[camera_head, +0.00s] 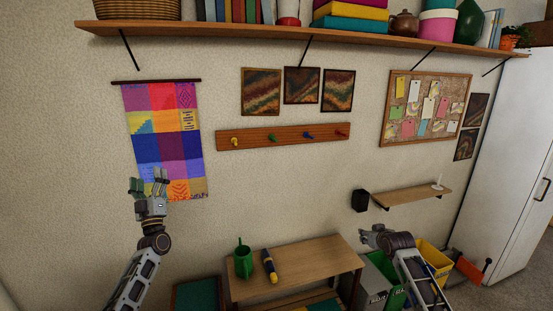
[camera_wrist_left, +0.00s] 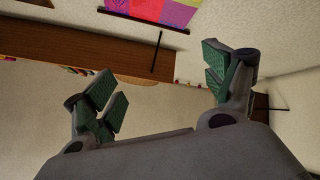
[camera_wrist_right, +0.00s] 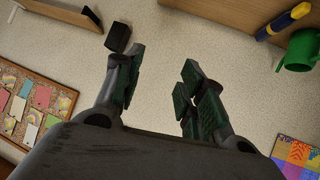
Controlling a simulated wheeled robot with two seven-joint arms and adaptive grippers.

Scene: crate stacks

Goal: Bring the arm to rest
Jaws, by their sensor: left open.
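My left gripper (camera_head: 149,186) is raised in front of the colourful wall hanging (camera_head: 165,135) in the head view. Its fingers are spread with nothing between them, as the left wrist view (camera_wrist_left: 160,95) also shows. My right arm comes in at the lower right, and my right gripper (camera_head: 372,237) is partly hidden by its own wrist near the bench's right end. In the right wrist view, the right gripper's fingers (camera_wrist_right: 158,90) stand apart with only bare wall between them.
A wooden bench (camera_head: 315,257) carries a green watering can (camera_head: 243,261) and a blue-and-yellow torch-like object (camera_head: 269,266). Green (camera_head: 396,299) and yellow (camera_head: 436,258) bins stand at the right. A small shelf (camera_head: 415,197), a peg rail (camera_head: 270,137) and a long upper shelf (camera_head: 250,33) are on the wall.

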